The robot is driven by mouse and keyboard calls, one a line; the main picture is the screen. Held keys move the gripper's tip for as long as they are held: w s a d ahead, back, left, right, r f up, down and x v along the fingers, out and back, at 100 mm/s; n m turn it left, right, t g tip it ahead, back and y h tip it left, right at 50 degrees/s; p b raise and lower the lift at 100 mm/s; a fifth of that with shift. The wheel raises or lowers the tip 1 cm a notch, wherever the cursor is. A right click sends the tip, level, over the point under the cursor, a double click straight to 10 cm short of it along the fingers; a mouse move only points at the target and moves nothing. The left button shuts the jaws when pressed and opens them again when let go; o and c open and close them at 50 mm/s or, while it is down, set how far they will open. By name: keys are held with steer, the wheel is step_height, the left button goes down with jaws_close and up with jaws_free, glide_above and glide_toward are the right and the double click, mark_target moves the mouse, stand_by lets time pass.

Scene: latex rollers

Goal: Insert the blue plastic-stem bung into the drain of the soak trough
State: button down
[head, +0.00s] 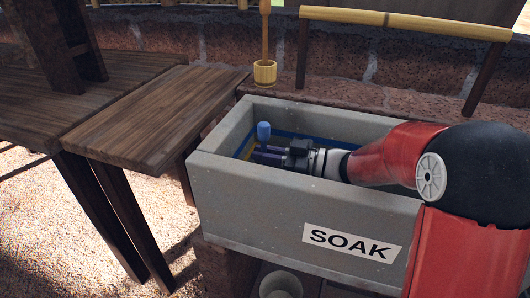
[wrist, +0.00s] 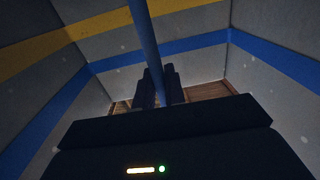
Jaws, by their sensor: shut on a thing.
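The grey soak trough (head: 270,200) bears a SOAK label on its front wall. My gripper (head: 262,154) reaches down inside the trough, near its left end. It is shut on the blue bung (head: 264,131), whose blue top sticks up above the fingers in the head view. In the wrist view the blue stem (wrist: 146,38) runs down between the dark fingertips of my gripper (wrist: 158,88), slightly tilted in the picture. The lower end of the bung is hidden. The drain is not visible in either view, so I cannot tell whether the bung touches it.
Yellow and blue stripes (wrist: 190,46) run along the trough's inner walls, which stand close around my gripper. A wooden table (head: 150,115) is at the left. A pale round vessel (head: 281,285) is below the trough's front.

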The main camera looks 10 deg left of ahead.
steer(key=shift+f, duration=0.35)
steer(key=c, duration=1.4)
jaws_free()
steer(key=d, duration=0.7)
steer(key=shift+s+d+b, duration=0.15)
steer(key=shift+d+b, duration=0.2)
steer(key=shift+d, duration=0.05)
